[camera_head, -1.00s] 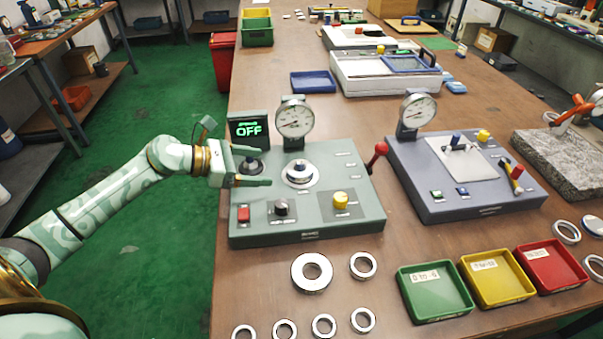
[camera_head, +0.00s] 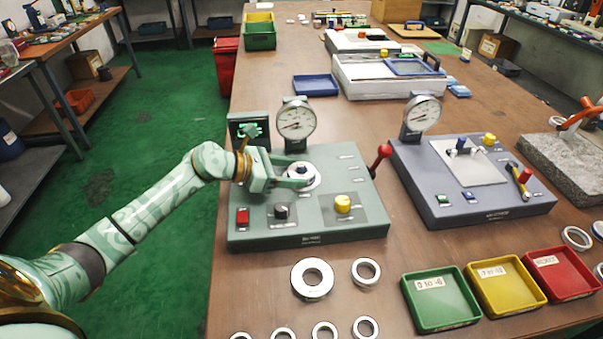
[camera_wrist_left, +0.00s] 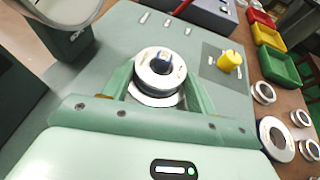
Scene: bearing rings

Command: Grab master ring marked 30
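A thick steel ring (camera_head: 313,173) sits on the post of the green gauge station (camera_head: 345,215); it also shows in the left wrist view (camera_wrist_left: 151,79). A large thick ring (camera_head: 312,279) lies flat on the table in front of the station. I cannot read a 30 on either ring. My left gripper (camera_head: 299,171) is open at the station, with one finger on each side of the mounted ring. In the left wrist view, gaps show between the fingers and the ring. My right gripper is not in view.
A dial gauge (camera_head: 296,120) stands behind the post, and a red-knobbed lever (camera_head: 380,158) is at the station's right. Several thinner rings lie in front. Green (camera_head: 445,318), yellow (camera_head: 508,305) and red (camera_head: 562,290) trays stand at the front right, near a second, grey-blue station (camera_head: 430,205).

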